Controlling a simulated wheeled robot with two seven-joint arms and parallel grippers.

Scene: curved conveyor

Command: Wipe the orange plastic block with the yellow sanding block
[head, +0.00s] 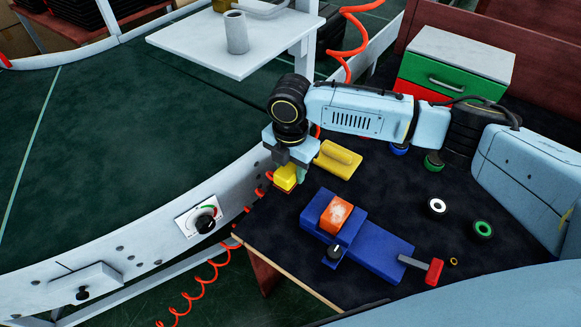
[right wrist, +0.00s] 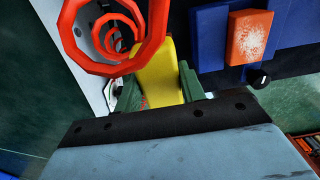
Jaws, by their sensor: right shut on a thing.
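The orange plastic block (head: 337,214) has a whitish patch on its top and sits in a blue vise (head: 385,252) on the dark table. It also shows in the right wrist view (right wrist: 247,38) at the upper right. My right gripper (head: 291,172) is shut on the yellow sanding block (head: 285,178), up and left of the orange block and apart from it. In the right wrist view the yellow sanding block (right wrist: 160,72) stands between the green fingers. My left gripper is not in view.
A yellow tool with a handle (head: 338,160) lies just right of my gripper. Red coiled hoses (head: 195,290) hang at the table's left edge, by the conveyor wall with a dial (head: 205,222). Round rings (head: 482,229) and a drawer unit (head: 455,72) are at the right.

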